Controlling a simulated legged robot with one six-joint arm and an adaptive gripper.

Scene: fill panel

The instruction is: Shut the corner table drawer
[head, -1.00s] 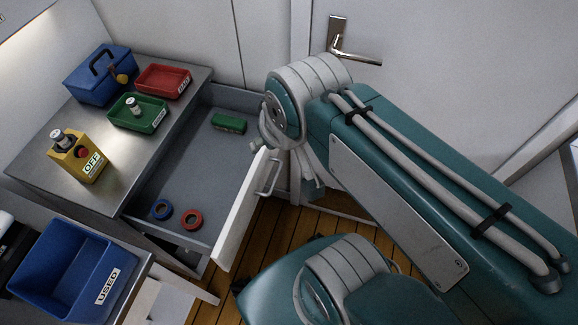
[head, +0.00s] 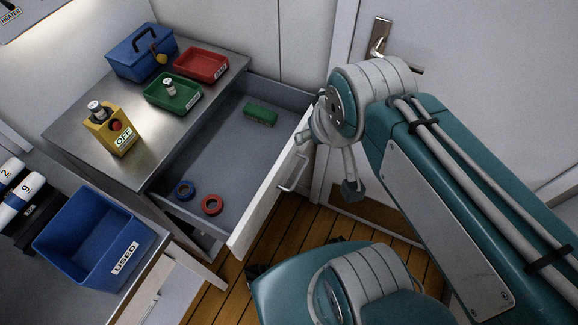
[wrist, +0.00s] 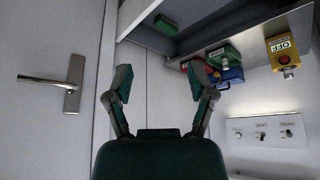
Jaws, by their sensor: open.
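The corner table (head: 75,130) has a steel top, and its drawer (head: 218,160) is pulled far out. The drawer's white front (head: 262,205) carries a metal handle (head: 294,175). Inside lie a green block (head: 260,115), a blue ring (head: 185,190) and a red ring (head: 212,205). My gripper (head: 350,175) hangs just right of the drawer front's far end. In the wrist view my gripper (wrist: 160,90) has its fingers spread with nothing between them, and the drawer (wrist: 160,35) shows above. Whether any part of my arm touches the drawer front is hard to tell.
On the tabletop stand a blue toolbox (head: 140,55), a red tray (head: 202,66), a green tray (head: 173,95) and a yellow switch box (head: 112,132). A blue USED bin (head: 95,240) stands at lower left. A door with a lever handle (head: 380,40) is behind my arm.

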